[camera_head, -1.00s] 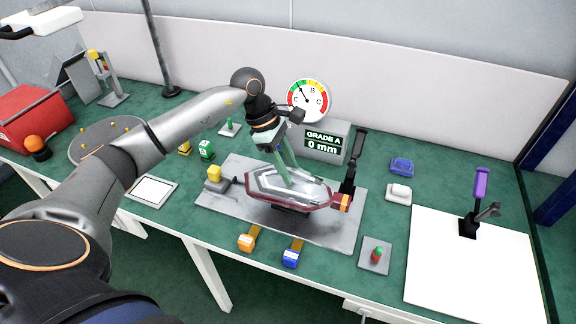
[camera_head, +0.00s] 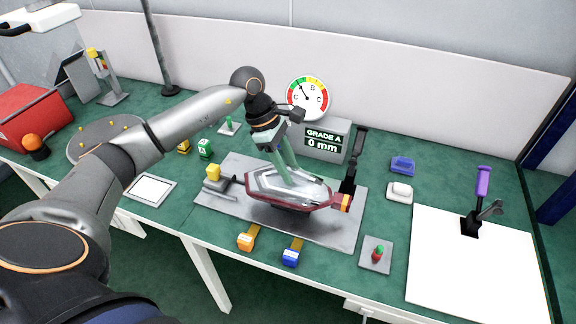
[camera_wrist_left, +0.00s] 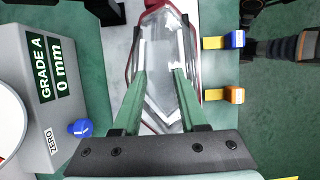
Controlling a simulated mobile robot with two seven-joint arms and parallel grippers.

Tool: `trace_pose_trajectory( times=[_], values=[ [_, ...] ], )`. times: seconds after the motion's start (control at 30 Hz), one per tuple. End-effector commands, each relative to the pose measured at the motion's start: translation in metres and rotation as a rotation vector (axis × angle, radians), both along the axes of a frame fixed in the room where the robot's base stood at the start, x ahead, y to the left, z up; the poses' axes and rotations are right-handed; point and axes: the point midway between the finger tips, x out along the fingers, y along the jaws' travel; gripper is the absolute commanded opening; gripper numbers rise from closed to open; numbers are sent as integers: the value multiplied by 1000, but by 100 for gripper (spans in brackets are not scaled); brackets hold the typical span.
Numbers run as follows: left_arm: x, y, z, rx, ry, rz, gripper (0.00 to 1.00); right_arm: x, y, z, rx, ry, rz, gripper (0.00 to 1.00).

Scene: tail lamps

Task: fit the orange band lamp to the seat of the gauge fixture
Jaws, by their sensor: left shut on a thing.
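The lamp (camera_head: 285,187) has a clear faceted lens and a dark red rim. An orange and yellow band (camera_head: 342,202) shows at its right end in the head view. My left gripper (camera_head: 288,178) is shut on the lamp from above; in the wrist view its green fingers (camera_wrist_left: 160,88) lie on both sides of the lens (camera_wrist_left: 163,65). The lamp is over the middle of the gauge fixture's grey plate (camera_head: 225,205). It hides most of the dark seat, so I cannot tell whether they touch. My right gripper is not in view.
A black upright clamp (camera_head: 353,160) stands behind the lamp's right end, and a yellow-topped block (camera_head: 213,174) at its left. The gauge box (camera_head: 328,140) reads GRADE A, 0 mm. Orange (camera_head: 247,238) and blue (camera_head: 292,252) blocks lie in front. A white sheet (camera_head: 470,270) lies right.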

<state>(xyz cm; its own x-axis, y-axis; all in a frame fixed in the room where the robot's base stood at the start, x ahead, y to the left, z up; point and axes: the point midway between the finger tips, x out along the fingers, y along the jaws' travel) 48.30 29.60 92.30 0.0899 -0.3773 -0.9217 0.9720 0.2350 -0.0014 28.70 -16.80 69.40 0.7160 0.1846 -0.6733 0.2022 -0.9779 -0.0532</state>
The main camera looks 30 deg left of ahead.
Motion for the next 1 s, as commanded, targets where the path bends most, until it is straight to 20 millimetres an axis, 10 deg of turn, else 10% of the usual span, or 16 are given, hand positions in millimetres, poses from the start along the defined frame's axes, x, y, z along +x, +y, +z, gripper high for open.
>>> trace_pose_trajectory(
  times=[0.6, 0.63, 1.0],
  values=[
    [0, 0, -22, 0, -2, 0, 0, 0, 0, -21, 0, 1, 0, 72],
    [0, 0, -20, 0, -2, 0, 45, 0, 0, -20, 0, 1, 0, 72],
    [0, 0, -21, 0, 0, 0, 77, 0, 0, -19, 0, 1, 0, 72]
  ],
)
